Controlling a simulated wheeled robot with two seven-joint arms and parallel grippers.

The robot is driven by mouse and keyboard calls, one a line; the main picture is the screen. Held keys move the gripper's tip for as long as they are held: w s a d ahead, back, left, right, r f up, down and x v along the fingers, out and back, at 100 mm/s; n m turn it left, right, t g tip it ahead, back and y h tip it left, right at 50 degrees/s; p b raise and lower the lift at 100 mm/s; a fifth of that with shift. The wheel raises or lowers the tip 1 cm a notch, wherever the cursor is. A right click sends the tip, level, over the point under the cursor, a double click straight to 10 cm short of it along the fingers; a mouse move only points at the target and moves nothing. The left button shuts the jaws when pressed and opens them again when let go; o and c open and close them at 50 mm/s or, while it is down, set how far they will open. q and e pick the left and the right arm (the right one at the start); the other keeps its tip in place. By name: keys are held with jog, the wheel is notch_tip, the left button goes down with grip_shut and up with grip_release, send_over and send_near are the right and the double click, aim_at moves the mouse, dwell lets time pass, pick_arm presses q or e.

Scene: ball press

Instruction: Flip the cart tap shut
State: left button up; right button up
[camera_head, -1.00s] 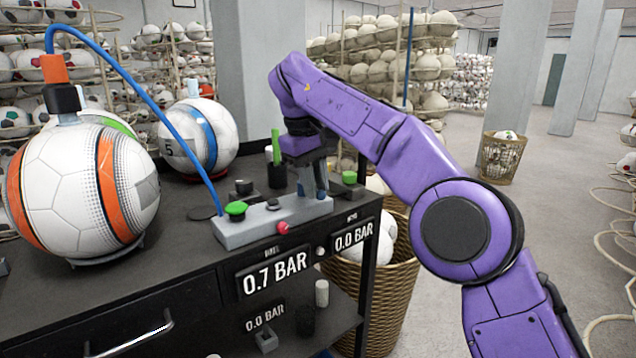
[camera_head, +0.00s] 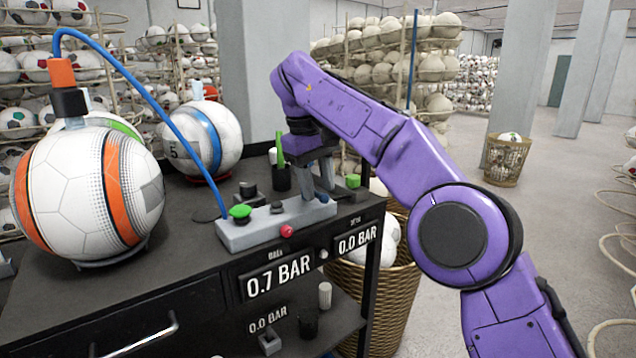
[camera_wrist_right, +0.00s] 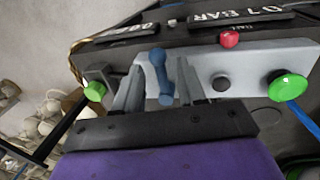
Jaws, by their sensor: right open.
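The cart tap is a small blue lever (camera_wrist_right: 162,78) on the grey control block (camera_head: 262,228) on the black cart. In the right wrist view it stands between my right gripper's fingers, with a visible gap to each side. My right gripper (camera_head: 318,188) is open over the right end of the block; its spread fingers (camera_wrist_right: 158,88) also show in the wrist view. In the head view the fingers largely hide the tap. I cannot tell whether a finger touches it. My left gripper is out of view.
The block also carries a green button (camera_head: 240,211) and a red knob (camera_head: 287,231). A blue hose (camera_head: 150,95) arches from it to the orange-and-white ball (camera_head: 90,190). The cart display (camera_head: 278,277) reads 0.7 BAR. A wicker basket (camera_head: 385,305) stands beside the cart.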

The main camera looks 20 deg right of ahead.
notch_tip(320, 180, up, 10)
jog(key=a+p, duration=0.2)
jog(key=p, duration=0.4)
jog(key=shift+s+f+p, duration=0.15)
jog(key=shift+s+p, duration=0.05)
jog(key=shift+p, duration=0.2)
